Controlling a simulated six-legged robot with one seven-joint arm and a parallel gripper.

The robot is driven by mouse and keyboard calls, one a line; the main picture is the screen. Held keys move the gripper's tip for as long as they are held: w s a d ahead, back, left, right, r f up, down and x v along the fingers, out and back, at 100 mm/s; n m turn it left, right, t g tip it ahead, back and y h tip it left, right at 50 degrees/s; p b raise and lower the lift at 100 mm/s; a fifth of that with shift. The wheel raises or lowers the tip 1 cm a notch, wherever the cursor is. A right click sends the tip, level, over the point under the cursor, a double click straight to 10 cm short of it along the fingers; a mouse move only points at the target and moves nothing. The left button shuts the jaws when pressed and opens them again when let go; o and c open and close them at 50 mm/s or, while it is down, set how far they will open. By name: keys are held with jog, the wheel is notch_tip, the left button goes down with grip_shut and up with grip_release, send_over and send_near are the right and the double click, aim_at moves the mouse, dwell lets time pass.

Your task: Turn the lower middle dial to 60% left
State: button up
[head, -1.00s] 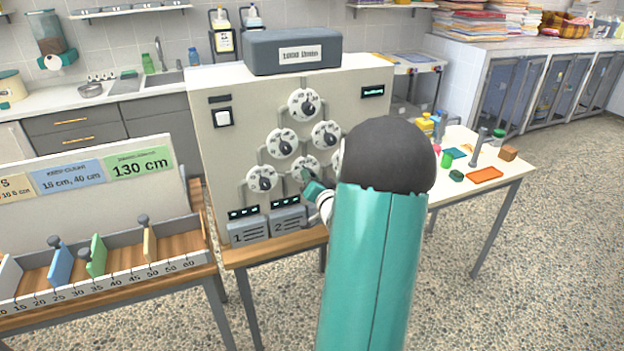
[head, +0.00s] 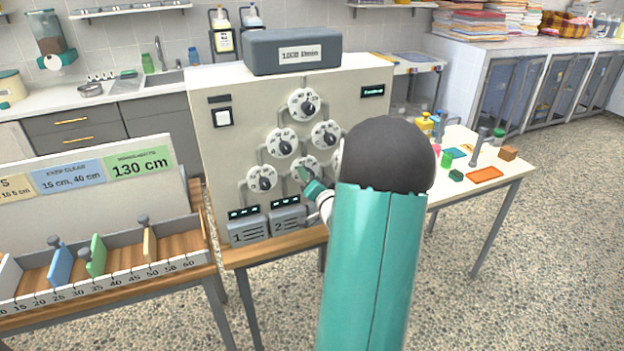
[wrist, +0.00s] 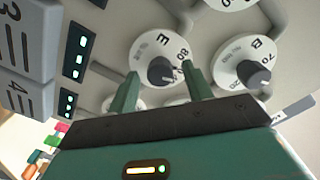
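The lower middle dial (head: 306,165) is a white disc with a dark knob on the beige panel. In the wrist view this dial (wrist: 151,54) bears the letter E and the number 80 near its right edge. My gripper (head: 303,176) is right in front of it and covers its lower part in the head view. In the wrist view my gripper (wrist: 163,76) is open, with one teal finger on each side of the dark knob (wrist: 162,71). I cannot tell whether the fingers touch the knob.
Other dials sit close by: lower left (head: 261,179), middle left (head: 282,143), middle right (head: 325,134) and top (head: 303,104). Grey pipes join them. Small displays (head: 244,213) and numbered grey boxes (head: 249,232) lie below. My arm hides the panel's right part.

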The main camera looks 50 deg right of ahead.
jog(key=shift+s, duration=0.1)
jog(key=v, duration=1.3)
jog(key=shift+s+a, duration=0.2)
jog(key=shift+s, duration=0.1)
